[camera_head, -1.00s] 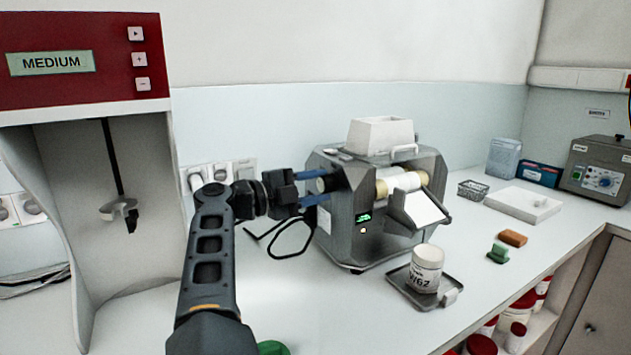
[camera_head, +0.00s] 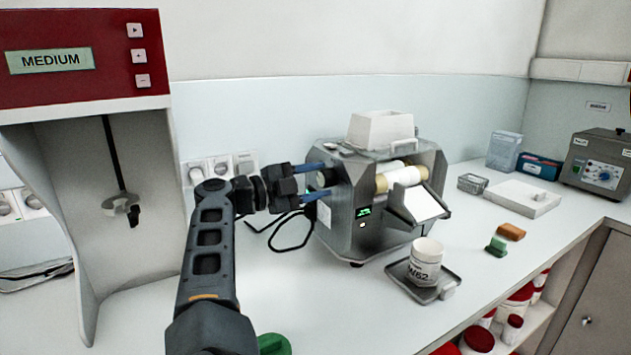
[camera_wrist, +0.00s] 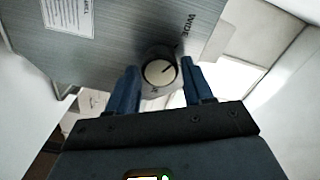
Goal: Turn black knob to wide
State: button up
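The black knob (camera_wrist: 161,70) is on the side of the grey mill (camera_head: 345,215). In the wrist view it has a pale round cap with a dark pointer line aimed to the upper right. The word WIDE (camera_wrist: 184,28) is printed above and right of it; a smaller mark below is unreadable. My gripper (camera_wrist: 160,68) is open, its two blue fingers on either side of the knob with narrow gaps showing. In the head view my gripper (camera_head: 311,182) reaches the mill's left side, and the fingers partly hide the knob (camera_head: 326,178).
The mill has a white hopper (camera_head: 380,131), pale rollers and a small green display. A white jar (camera_head: 425,262) stands on a tray in front. A red-topped machine reading MEDIUM (camera_head: 80,58) stands left. A black cable lies behind my arm.

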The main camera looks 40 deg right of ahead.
jog(key=o, duration=0.3)
jog(key=b+v, duration=0.2)
jog(key=v, duration=0.5)
jog(key=shift+a, duration=0.4)
dwell(0.4)
